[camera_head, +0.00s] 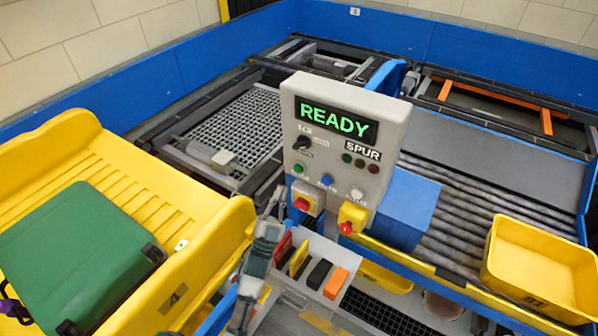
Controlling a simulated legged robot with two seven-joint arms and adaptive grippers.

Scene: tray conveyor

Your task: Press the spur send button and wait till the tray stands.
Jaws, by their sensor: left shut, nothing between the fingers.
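A grey control panel (335,150) stands in the middle with a green READY display (336,120) and a SPUR label (363,150). Below are a green button (299,168), a blue button (326,180) and a white button (356,193); their small labels are not readable. My left gripper (274,203) is shut and empty, left of the panel's lower edge, apart from the buttons in the picture. A yellow tray (515,285) rests on the roller conveyor (455,215) at the right. My right gripper is not in view.
A red knob (301,204) and a red mushroom button (346,228) on a yellow box project under the panel. A yellow chute (215,225) with a green suitcase (75,250) fills the left. A blue box (408,208) sits right of the panel. Blue walls (360,30) border the back.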

